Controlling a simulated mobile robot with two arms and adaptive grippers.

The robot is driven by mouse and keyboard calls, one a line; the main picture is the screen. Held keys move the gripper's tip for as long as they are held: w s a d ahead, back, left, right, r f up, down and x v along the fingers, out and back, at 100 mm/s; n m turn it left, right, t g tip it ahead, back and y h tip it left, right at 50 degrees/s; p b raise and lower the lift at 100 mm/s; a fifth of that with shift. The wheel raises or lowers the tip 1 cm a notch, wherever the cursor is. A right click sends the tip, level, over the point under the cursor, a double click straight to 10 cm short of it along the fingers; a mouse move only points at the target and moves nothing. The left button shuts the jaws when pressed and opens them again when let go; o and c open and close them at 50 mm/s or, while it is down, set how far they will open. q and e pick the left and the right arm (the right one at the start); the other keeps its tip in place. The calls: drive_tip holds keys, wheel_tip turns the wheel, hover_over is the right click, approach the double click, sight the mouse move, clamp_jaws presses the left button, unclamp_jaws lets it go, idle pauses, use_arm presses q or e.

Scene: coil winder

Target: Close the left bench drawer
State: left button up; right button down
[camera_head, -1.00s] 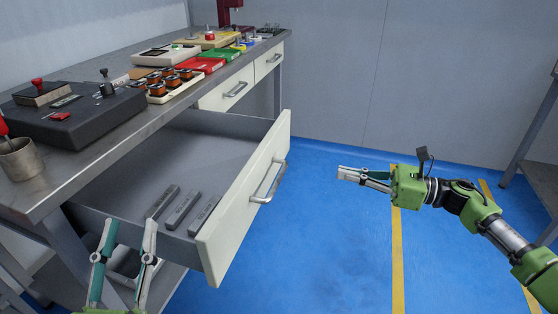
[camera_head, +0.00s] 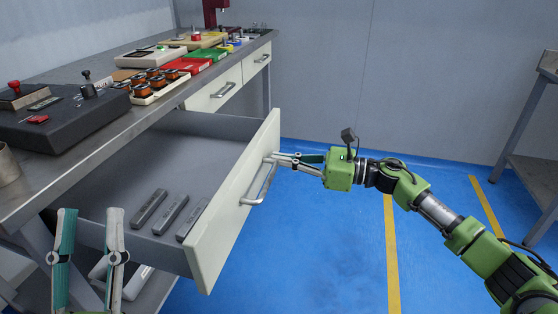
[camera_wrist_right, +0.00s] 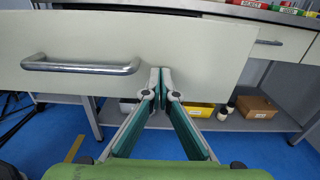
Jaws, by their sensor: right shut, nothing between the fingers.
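The left bench drawer (camera_head: 236,215) is pulled far out of the bench. Its pale front carries a metal bar handle (camera_head: 262,184), which also shows in the right wrist view (camera_wrist_right: 82,67). Several dark grey bars (camera_head: 170,214) lie inside it. My right gripper (camera_head: 272,158) is shut and empty, its fingertips at the drawer front beside the handle's far end. In the right wrist view its fingertips (camera_wrist_right: 160,72) are against or very near the front, right of the handle; contact is hard to tell. My left gripper (camera_head: 88,214) is open and empty, left of the drawer's near side.
The bench top (camera_head: 110,125) holds a dark box (camera_head: 60,115), a tray of copper coils (camera_head: 155,84) and coloured trays. Further drawers (camera_head: 228,88) beyond are shut. A shelf with bins (camera_wrist_right: 197,108) lies under the bench. Blue floor (camera_head: 320,240) at right is free.

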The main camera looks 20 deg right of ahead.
use_arm(q)
drive_tip(key=shift+s+r, duration=0.15)
use_arm(e)
drive_tip(key=shift+w+a, duration=0.25)
drive_tip(key=shift+a, duration=0.1)
drive_tip(key=shift+a, duration=0.1)
